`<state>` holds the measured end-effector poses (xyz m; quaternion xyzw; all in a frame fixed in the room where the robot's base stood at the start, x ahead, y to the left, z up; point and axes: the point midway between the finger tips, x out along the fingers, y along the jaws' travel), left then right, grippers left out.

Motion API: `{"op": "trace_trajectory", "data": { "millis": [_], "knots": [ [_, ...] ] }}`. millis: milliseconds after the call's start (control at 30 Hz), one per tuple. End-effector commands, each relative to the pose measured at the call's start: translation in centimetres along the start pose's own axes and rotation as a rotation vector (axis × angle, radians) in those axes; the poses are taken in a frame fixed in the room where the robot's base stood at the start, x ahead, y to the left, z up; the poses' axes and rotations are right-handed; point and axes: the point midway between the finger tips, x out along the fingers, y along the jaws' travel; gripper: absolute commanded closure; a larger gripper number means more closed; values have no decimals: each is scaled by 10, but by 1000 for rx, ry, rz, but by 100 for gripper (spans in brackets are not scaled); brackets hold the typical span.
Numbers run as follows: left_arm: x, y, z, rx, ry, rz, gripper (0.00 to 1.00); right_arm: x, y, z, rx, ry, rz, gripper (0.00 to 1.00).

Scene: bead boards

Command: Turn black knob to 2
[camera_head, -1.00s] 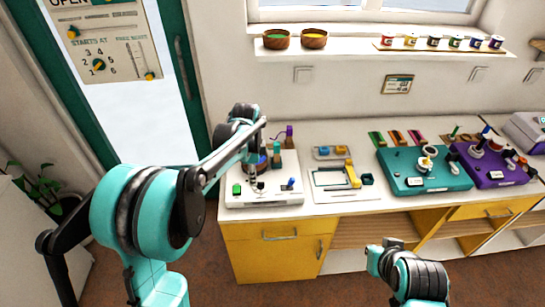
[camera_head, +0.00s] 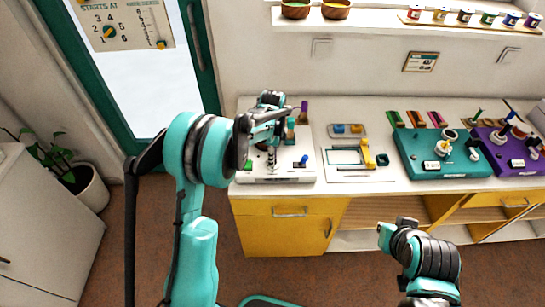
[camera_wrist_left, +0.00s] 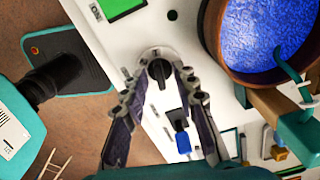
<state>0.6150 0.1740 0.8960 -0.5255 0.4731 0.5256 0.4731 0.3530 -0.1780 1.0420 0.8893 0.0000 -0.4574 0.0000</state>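The black knob (camera_wrist_left: 157,69) sits on the white board (camera_wrist_left: 122,48) in the left wrist view, with a pale pointer mark on its top. The small marks around it are too small to read. My left gripper (camera_wrist_left: 160,74) is open, with one finger on each side of the knob. I cannot tell whether the fingers touch it. In the head view my left gripper (camera_head: 271,158) is low over the white board (camera_head: 277,179), and the knob is hidden or too small there.
A bowl of blue beads (camera_wrist_left: 270,35) stands close right of the gripper. Right of the board are a frame tray (camera_head: 347,172), a teal board (camera_head: 420,172) and a purple board (camera_head: 510,167).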

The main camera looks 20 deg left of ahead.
Motion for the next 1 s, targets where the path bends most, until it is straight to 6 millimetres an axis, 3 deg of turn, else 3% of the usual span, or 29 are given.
{"op": "trace_trajectory", "data": {
  "millis": [167, 267, 667, 1000],
  "knots": [
    [0, 0, 0, 0, 0, 0, 74, 0, 0, 0, 0, 0, 0, 100],
    [-1, 0, 0, 0, 0, 0, 100, 0, 0, 0, 0, 0, 0, 100],
    [-1, 0, 0, -23, 0, 0, 100, 0, 0, 0, 0, 0, 0, 100],
    [-1, 0, 0, -212, 0, -1, 100, 0, 0, 0, 0, 0, 0, 100]
  ]
}}
